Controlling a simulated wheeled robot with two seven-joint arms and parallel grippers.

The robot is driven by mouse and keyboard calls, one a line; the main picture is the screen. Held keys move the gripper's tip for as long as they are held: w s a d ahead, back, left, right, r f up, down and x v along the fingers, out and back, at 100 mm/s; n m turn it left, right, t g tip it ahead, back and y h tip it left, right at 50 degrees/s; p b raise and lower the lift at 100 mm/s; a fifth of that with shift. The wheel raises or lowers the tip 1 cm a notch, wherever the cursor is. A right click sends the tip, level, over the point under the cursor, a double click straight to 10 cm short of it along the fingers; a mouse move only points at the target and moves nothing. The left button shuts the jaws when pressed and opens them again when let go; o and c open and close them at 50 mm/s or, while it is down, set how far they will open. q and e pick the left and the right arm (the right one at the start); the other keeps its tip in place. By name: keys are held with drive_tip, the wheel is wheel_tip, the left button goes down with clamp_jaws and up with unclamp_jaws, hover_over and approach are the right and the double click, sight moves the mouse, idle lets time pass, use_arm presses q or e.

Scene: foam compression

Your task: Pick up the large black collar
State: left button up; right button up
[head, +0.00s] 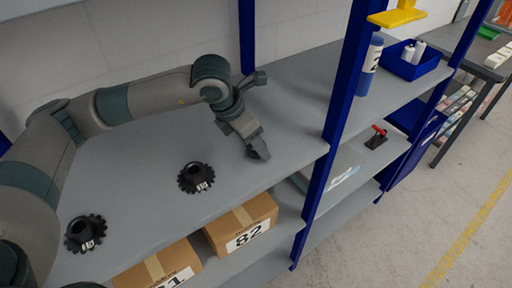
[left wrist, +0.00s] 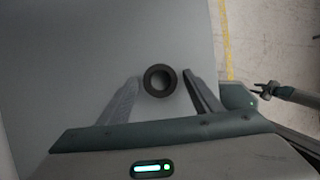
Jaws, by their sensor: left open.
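Two black toothed collars with white labels stand on the grey shelf: one near the middle (head: 196,177), one nearer the lower left (head: 86,233). They look similar in size. My left gripper (head: 262,115) is open above the shelf, to the right of and beyond the middle collar. In the left wrist view a black ring-shaped collar (left wrist: 160,80) shows between the tips of my open left fingers (left wrist: 160,82), with a gap on each side. I cannot tell which collar it is in the head view.
The shelf board (head: 130,185) is otherwise clear around the collars. Blue posts (head: 350,70) stand at its right end. Cardboard boxes (head: 240,222) sit on the level below. A blue bottle (head: 370,66) and blue bin (head: 411,62) stand on the neighbouring shelf to the right.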

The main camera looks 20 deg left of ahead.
use_arm(q)
drive_tip(key=c, duration=1.1)
drive_tip(key=shift+r+b, duration=0.85)
drive_tip(key=shift+s+d+r+b, duration=0.1)
drive_tip(key=shift+d+r+b, duration=0.1)
drive_tip(key=shift+r+b, duration=0.35)
drive_tip(key=shift+d+r+b, duration=0.2)
drive_tip(key=shift+r+b, duration=0.1)
drive_tip(key=shift+r, duration=0.35)
drive_tip(key=shift+s+d+r+b, duration=0.8)
drive_tip(key=shift+d+r, duration=0.35)
drive_tip(key=shift+d, duration=0.5)
drive_tip(key=shift+s+d+r+b, duration=0.75)
drive_tip(key=shift+d+r, duration=0.4)
drive_tip(key=shift+d, duration=0.55)
drive_tip(key=shift+s+d+r+b, duration=0.75)
drive_tip(key=shift+d+r, duration=0.4)
drive_tip(key=shift+d, duration=0.5)
drive_tip(key=shift+w, duration=0.1)
